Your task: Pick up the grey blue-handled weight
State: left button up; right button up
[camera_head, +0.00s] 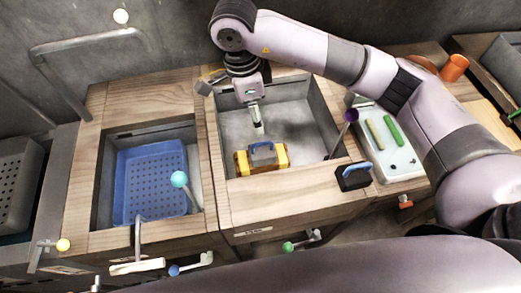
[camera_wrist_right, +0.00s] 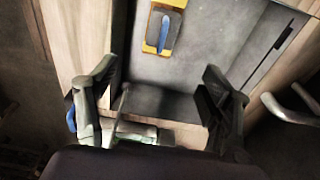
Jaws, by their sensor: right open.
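A grey block with a blue handle (camera_head: 263,152) sits between yellow end pieces in the grey sink-like basin, near its front wall. I cannot tell whether the yellow parts belong to it or hold it. It also shows in the right wrist view as a yellow-framed grey piece with a blue handle (camera_wrist_right: 165,32). A second, dark block with a blue handle (camera_head: 353,176) stands on the wooden rim to the right. My right gripper (camera_head: 257,126) is over the basin, behind the yellow and grey block and apart from it. Its fingers (camera_wrist_right: 160,72) are spread and empty. My left gripper is not in view.
The basin's wooden rim (camera_head: 290,200) and walls surround the block. A stick with a purple knob (camera_head: 351,116) leans at the basin's right. A blue perforated tray (camera_head: 150,180) lies in the left basin. A white tray (camera_head: 395,165) with green pieces is at right.

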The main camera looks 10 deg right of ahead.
aim_at(261, 143)
jog(key=f, duration=0.4)
jog(key=d+f+p, duration=0.1)
jog(key=f, duration=0.3)
jog(key=f+p, duration=0.1)
jog(key=f, duration=0.3)
jog(key=shift+w+d+f, duration=0.2)
jog(key=shift+f, duration=0.15)
jog(key=shift+d+f+p, duration=0.15)
jog(key=shift+f+p, duration=0.35)
jog(key=shift+f, duration=0.85)
jog(key=shift+d+f+p, duration=0.1)
jog(key=shift+f+p, duration=0.4)
jog(key=shift+f, duration=0.85)
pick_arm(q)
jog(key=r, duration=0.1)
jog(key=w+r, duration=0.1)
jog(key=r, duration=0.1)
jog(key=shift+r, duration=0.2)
pick_arm(e)
jog(key=shift+c, duration=0.4)
jog(key=shift+r, duration=0.1)
jog(key=c, duration=1.6)
